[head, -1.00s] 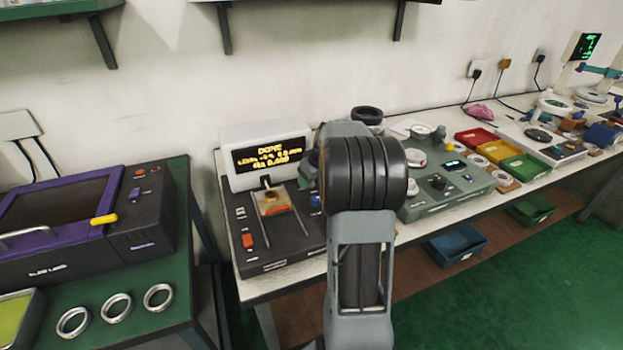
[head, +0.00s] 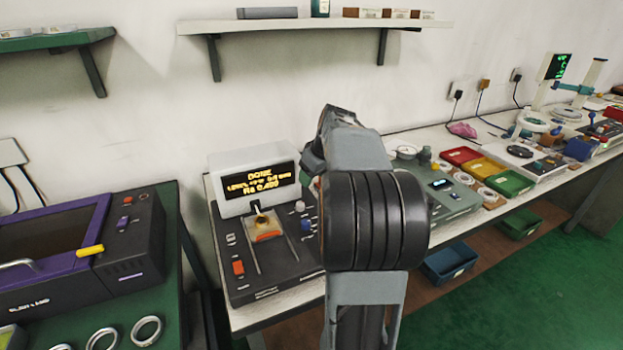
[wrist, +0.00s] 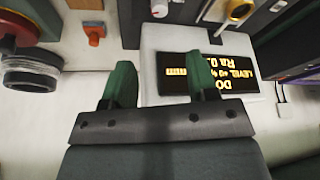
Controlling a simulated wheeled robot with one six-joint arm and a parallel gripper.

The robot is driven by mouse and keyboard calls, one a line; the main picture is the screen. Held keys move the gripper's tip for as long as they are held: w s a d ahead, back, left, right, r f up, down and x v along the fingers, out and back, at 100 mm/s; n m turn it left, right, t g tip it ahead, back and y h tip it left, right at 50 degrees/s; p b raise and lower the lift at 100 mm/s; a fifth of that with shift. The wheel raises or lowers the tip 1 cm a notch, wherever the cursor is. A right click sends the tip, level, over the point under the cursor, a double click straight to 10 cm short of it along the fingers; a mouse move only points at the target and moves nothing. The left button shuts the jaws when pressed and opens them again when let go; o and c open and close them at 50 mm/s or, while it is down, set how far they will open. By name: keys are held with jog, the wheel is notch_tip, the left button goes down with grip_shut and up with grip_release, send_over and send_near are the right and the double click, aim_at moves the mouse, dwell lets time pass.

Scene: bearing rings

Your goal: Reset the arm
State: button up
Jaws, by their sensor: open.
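My gripper (wrist: 160,75) shows in the wrist view with its two green fingers apart and nothing between them. It is in front of the white display box, which appears upside down there. In the head view my arm stands raised in the middle, and its links hide the gripper. The measuring device (head: 270,272) stands left of my arm, with a lit display (head: 262,186) reading DONE and an Ra value. A small brass-coloured holder (head: 264,226) sits on the device; what lies in it is too small to tell.
A purple-framed machine (head: 125,240) stands on the green bench at left, with several metal rings (head: 147,331) in front. Right of my arm are a grey-green panel (head: 452,203), coloured trays (head: 485,170) and more instruments. A shelf (head: 300,27) hangs above. Green floor lies at lower right.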

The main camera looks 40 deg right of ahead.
dwell(0.6)
jog(key=s+a+f+m+g+p, duration=0.1)
jog(key=s+a+f+m+p, duration=0.15)
jog(key=s+a+m, duration=0.2)
jog(key=s+a+r+n+p, duration=0.1)
jog(key=s+a+p, duration=0.1)
jog(key=a, duration=0.5)
jog(key=s+a+r+n+p, duration=0.1)
jog(key=s+a+r+p, duration=0.1)
jog(key=s+a, duration=0.3)
jog(key=s+a+r+n+p, duration=0.1)
jog(key=s+a+p, duration=0.2)
jog(key=a, duration=0.5)
jog(key=shift+s+a+r+h, duration=0.15)
jog(key=shift+a+r+h, duration=0.15)
jog(key=shift+a, duration=0.05)
jog(key=shift+d, duration=0.1)
